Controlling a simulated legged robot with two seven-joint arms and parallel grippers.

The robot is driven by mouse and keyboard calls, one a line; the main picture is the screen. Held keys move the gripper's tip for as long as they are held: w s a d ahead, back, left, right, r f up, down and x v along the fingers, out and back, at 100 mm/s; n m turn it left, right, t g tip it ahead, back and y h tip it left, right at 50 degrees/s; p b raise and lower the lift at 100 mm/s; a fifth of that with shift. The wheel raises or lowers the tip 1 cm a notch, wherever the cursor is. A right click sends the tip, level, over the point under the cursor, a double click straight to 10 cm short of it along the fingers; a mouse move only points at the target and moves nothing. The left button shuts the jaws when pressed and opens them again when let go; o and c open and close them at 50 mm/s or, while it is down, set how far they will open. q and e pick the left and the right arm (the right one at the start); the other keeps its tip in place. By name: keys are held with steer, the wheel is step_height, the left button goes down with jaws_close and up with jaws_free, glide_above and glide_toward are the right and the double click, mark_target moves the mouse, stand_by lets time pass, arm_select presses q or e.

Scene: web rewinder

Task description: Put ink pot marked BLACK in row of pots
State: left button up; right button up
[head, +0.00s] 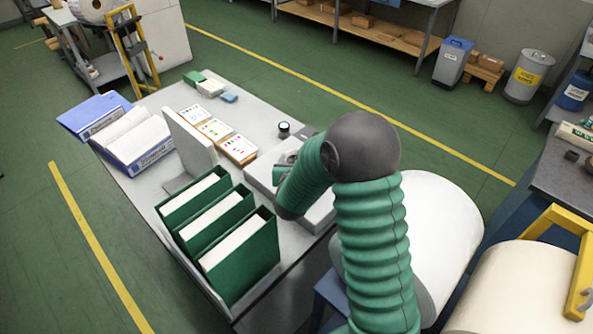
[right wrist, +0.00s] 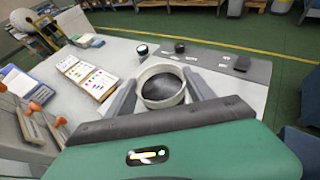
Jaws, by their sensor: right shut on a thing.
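My right gripper (right wrist: 161,92) is shut on a round pot (right wrist: 163,86) with a pale rim and a dark round centre, seen from above between the two grey fingers. No marking on this pot is readable. In the head view my green arm hides the right gripper's fingers and the held pot. My left gripper is in neither view.
The grey table (head: 262,105) carries colour cards (head: 215,130), green binders (head: 225,235) and an open blue binder (head: 145,145). A dark mat (right wrist: 235,65) with small pieces lies right of the held pot. Orange-knobbed tools (right wrist: 40,108) stand at left. A white roll (head: 440,215) is beside the table.

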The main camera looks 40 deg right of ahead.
steer(key=shift+a, duration=0.15)
jaws_close()
steer(key=shift+r, duration=0.1)
